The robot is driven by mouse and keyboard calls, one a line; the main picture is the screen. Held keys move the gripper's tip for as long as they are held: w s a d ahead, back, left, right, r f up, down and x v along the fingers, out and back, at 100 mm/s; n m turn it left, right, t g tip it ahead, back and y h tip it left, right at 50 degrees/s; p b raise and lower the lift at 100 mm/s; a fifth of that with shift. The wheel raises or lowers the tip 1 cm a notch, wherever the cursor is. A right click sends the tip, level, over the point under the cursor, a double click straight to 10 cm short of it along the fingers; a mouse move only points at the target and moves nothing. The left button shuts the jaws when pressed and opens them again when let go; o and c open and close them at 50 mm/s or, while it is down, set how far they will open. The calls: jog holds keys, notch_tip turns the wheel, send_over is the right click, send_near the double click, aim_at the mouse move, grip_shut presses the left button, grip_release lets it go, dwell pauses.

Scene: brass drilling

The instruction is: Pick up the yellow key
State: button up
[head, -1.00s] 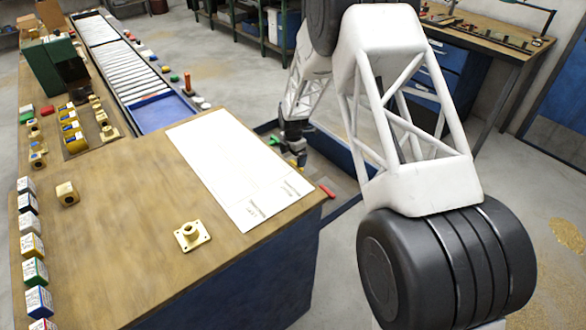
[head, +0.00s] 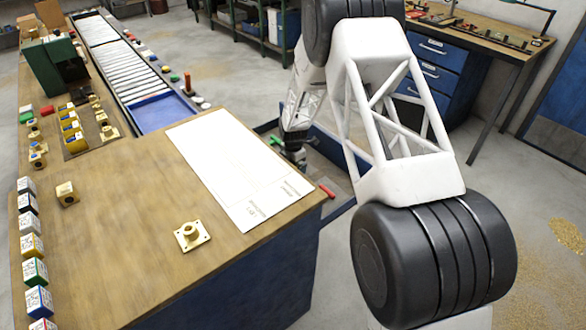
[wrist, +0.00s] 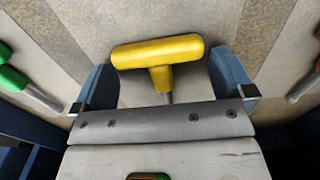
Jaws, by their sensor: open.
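The yellow key (wrist: 158,52) has a T-shaped handle and a grey shaft. In the wrist view it lies between the two blue fingers of my gripper (wrist: 165,85), which are open. The handle's crossbar extends past the finger gap's middle, and clear space shows between the fingers and the key's stem. The lower shaft is hidden behind the gripper body. In the head view my gripper (head: 296,156) is low over the blue-walled tray beside the bench, and the yellow key cannot be made out there.
A green-handled key (wrist: 22,85) lies left of my gripper and a red-handled key (wrist: 312,75) lies right, partly cut off. The tray (head: 340,157) has raised blue walls. The wooden bench (head: 130,250) with a white sheet (head: 235,165) stands close by on the left.

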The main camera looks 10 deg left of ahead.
jog(key=c, duration=0.8)
jog(key=shift+o, duration=0.2)
notch_tip(320, 180, up, 10)
dwell(0.5)
dwell(0.4)
